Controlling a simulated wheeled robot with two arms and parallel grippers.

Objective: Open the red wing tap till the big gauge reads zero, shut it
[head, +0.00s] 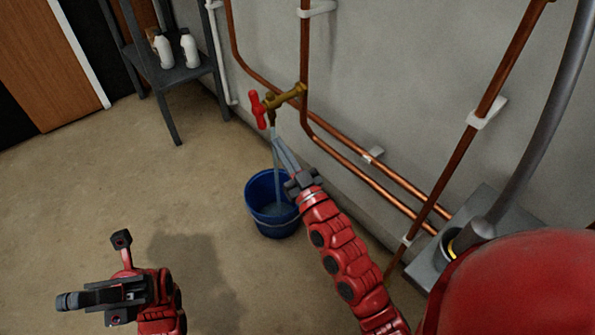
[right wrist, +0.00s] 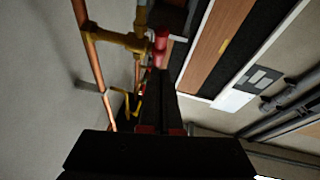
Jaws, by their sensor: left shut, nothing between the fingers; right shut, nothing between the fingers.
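The red wing tap (head: 258,108) sits on a brass body (head: 290,97) on the wall pipe. A pale stream falls from its spout into a blue bucket (head: 257,207) on the floor. My right gripper (head: 275,137) is shut and empty, its tips just below the tap; I cannot tell whether they touch it. In the right wrist view the red wing (right wrist: 160,46) shows just beyond my finger tips (right wrist: 155,72). My left gripper (head: 88,297) is shut and empty, low over the floor at left. The big gauge is in neither view.
Copper pipes (head: 348,151) run along the grey wall. A dark shelf stand (head: 178,75) with white bottles (head: 188,48) is at the back left, near a wooden door (head: 45,60). A grey box (head: 427,262) stands at right. Floor left of the bucket is clear.

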